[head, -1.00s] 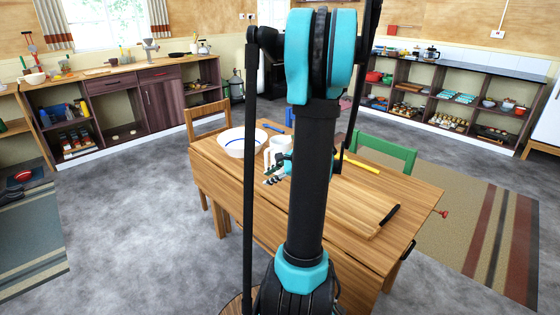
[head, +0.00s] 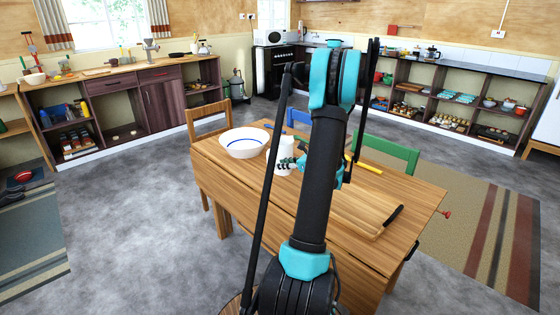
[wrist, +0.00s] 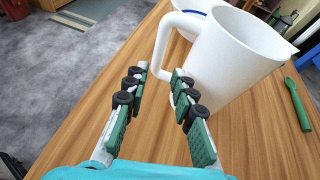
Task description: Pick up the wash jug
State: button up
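The wash jug is a white jug (wrist: 232,62) with a loop handle (wrist: 166,52) on its left side and a spout at the right. It stands upright on the wooden table in the wrist view. In the head view the jug (head: 285,152) shows partly, behind my gripper (head: 300,163). In the wrist view my gripper (wrist: 160,85) is open, its two green-padded fingers apart. The right fingertip is close to the handle and the jug's lower wall; I cannot tell whether it touches. Nothing is between the fingers except the view of the table and part of the handle ahead.
A white bowl with a blue line (head: 243,143) stands left of the jug on the table (head: 232,180). A green utensil (wrist: 297,103) lies right of the jug. A cutting board (head: 360,212) lies at the right front. Chairs stand at the table's far side.

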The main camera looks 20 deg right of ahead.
aim_at(269, 169)
jog(key=x, duration=0.8)
jog(key=shift+a+f, duration=0.1)
jog(key=shift+f, duration=0.1)
jog(key=shift+c, duration=0.2)
grip_shut()
